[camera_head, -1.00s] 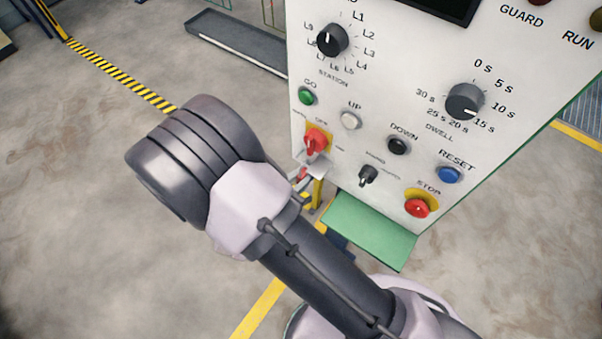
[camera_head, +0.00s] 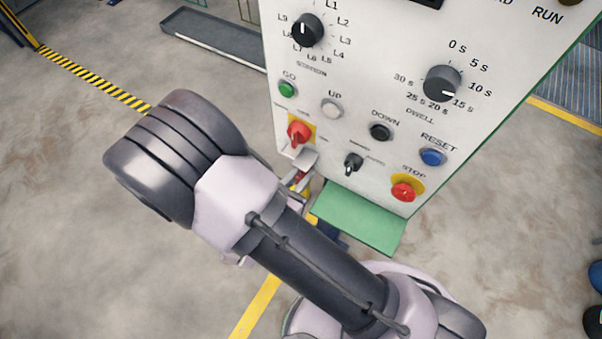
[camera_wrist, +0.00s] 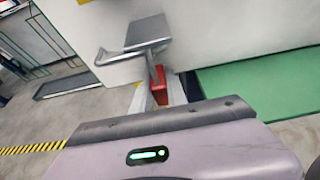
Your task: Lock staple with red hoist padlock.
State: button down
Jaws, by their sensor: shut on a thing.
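The red hoist padlock (camera_wrist: 158,88) is small and upright between my gripper's fingers in the wrist view. My gripper (camera_wrist: 160,96) is shut on it. A grey metal bracket (camera_wrist: 147,32) with a bent arm juts from the white panel just above the padlock; it looks like the staple. A thin grey shackle rises from the padlock toward its underside; I cannot tell whether it passes through. In the head view the bracket (camera_head: 304,159) sits below the red rotary switch (camera_head: 298,132), with a bit of the red padlock (camera_head: 299,180) under it. My arm partly hides the fingers there.
The white control panel (camera_head: 345,115) carries several knobs and buttons close to the bracket. A green shelf (camera_head: 358,219) juts out below the panel, right of my gripper. A grey trough (camera_head: 215,38) lies on the floor behind. Open floor (camera_head: 70,200) is on the left.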

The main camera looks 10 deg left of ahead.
jog(key=shift+r+p, duration=0.9)
jog(key=shift+r, duration=0.3)
dwell(0.6)
jog(key=shift+f+b, duration=0.35)
jog(key=c, duration=1.3)
grip_release()
jog(key=shift+o, duration=0.2)
jog(key=shift+s, duration=0.1)
